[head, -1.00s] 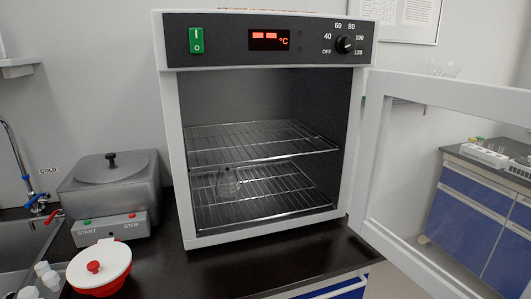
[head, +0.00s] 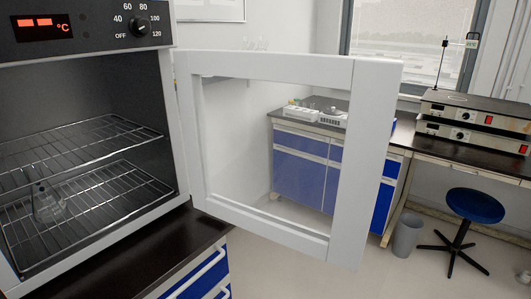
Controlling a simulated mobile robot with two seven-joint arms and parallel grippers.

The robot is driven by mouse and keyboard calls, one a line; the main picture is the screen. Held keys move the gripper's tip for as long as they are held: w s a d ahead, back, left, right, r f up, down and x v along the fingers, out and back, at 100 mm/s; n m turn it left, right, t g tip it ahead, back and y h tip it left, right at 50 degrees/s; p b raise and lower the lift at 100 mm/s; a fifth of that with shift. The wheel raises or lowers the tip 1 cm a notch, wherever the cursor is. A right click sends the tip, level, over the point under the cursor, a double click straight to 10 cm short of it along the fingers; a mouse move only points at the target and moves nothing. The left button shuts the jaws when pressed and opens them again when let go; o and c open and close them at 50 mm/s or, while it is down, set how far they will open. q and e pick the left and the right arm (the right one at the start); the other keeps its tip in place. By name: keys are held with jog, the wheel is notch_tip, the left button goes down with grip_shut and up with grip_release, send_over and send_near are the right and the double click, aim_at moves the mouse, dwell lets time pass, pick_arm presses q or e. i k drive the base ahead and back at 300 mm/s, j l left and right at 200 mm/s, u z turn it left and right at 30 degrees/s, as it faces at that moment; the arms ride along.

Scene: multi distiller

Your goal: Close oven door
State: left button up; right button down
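The oven door (head: 371,150) stands wide open in the head view. It is a white frame around a clear pane, joined to the right side of the oven and swung out to the right. The oven (head: 176,120) is at the left, with its dark inside showing and a black control panel (head: 88,28) on top. Inside are two wire racks, and a glass flask (head: 46,206) stands on the lower rack. Neither of my grippers is in view.
A dark bench top (head: 140,254) with blue drawers carries the oven. A blue stool (head: 474,206) and a grey bin (head: 407,234) stand at the right. Blue cabinets (head: 299,165) show through the door pane. The floor in front of the door is clear.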

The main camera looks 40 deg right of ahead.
aim_at(290, 149)
jog(key=l+u, duration=0.2)
jog(key=l, duration=0.35)
jog(key=l+u, duration=0.15)
jog(key=l, duration=0.4)
jog(key=l+u, duration=0.2)
jog(key=l, duration=0.35)
jog(key=l+u, duration=0.2)
jog(key=l, duration=0.35)
jog(key=k+l+u, duration=0.15)
jog(key=l, duration=0.35)
jog(key=l+u, duration=0.2)
jog(key=l, duration=0.35)
jog(key=k, duration=0.1)
